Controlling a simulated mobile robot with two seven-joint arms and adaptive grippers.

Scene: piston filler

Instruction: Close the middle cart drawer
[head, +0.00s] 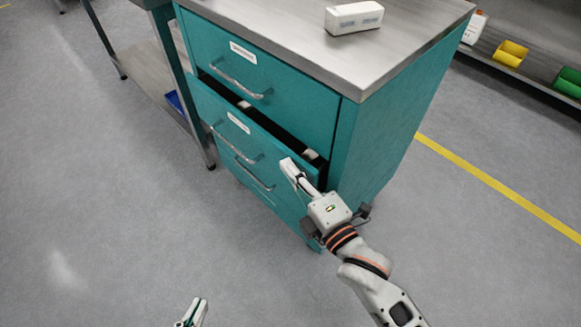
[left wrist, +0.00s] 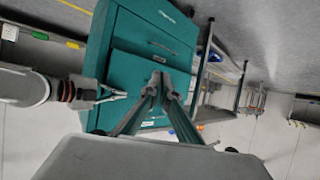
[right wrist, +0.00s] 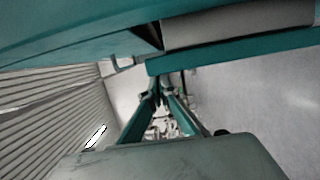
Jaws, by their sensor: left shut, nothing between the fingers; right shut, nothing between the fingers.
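The teal cart (head: 400,120) stands in the head view with its middle drawer (head: 215,112) partly pulled out. A dark gap and some pale contents show behind the drawer's front. Its bar handle (head: 232,146) is free. My right gripper (head: 288,168) is shut and empty at the right end of the drawer front; I cannot tell whether it touches. In the right wrist view its fingertips (right wrist: 162,84) are just below a teal edge. My left gripper (head: 194,306) is shut and empty at the bottom of the head view, away from the cart, which also shows in the left wrist view (left wrist: 130,40).
The top drawer (head: 275,90) is closed. A white box (head: 354,17) lies on the steel cart top (head: 300,32). The floor in front is clear.

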